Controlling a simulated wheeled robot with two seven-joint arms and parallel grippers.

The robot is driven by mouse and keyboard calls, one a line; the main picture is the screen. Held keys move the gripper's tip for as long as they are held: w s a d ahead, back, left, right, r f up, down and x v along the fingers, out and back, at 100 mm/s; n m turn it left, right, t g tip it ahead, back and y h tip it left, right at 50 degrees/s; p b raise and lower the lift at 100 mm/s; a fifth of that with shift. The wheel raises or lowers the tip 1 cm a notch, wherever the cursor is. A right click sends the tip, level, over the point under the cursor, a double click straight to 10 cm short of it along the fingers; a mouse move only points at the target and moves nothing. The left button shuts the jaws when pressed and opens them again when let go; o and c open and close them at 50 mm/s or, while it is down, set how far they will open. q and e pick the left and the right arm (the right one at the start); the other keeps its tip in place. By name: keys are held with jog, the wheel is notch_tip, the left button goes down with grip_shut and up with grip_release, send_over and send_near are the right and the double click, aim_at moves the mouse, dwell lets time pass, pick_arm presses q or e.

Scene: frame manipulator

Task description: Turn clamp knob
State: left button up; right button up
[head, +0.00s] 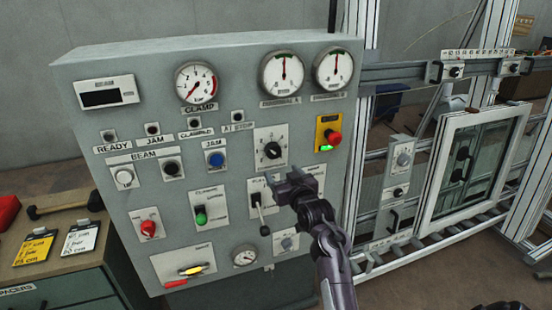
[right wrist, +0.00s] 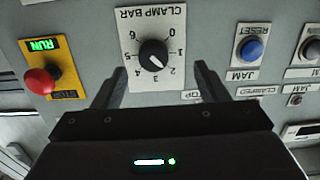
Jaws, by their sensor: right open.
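The clamp knob is a round black dial (head: 271,150) on a white plate on the grey control panel. In the right wrist view the knob (right wrist: 153,55) sits on a plate that reads CLAMP BAR upside down, with a scale from 0 to 6. Its white mark seems to point toward 2 or 3. My right gripper (head: 296,179) is open and empty, just below and right of the knob in the head view. In the right wrist view its fingers (right wrist: 160,76) stand apart on either side of the knob, not closed on it. My left gripper is not in view.
A red stop button (head: 334,137) on a yellow plate is right of the knob. A blue reset button (head: 215,159) is to its left. A black lever (head: 264,229) hangs below, close to my right gripper. A framed window (head: 431,185) stands at the right.

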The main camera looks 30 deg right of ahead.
aim_at(275, 152)
jog(key=shift+m+t+h, duration=0.3)
jog(key=shift+t+h, duration=0.1)
jog(key=shift+d+r+p+x, duration=0.2)
jog(key=shift+p+x, duration=0.25)
jog(key=shift+x, duration=1.05)
jog(key=shift+d+r+p+x, duration=0.1)
jog(key=shift+r+p+x, duration=0.35)
jog(key=shift+x, duration=1)
jog(key=shift+d+r+p+x, duration=0.15)
jog(key=shift+p+x, duration=0.35)
jog(key=shift+x, duration=1)
jog(key=shift+s, duration=0.1)
jog(key=shift+c, duration=0.4)
jog(key=c, duration=0.9)
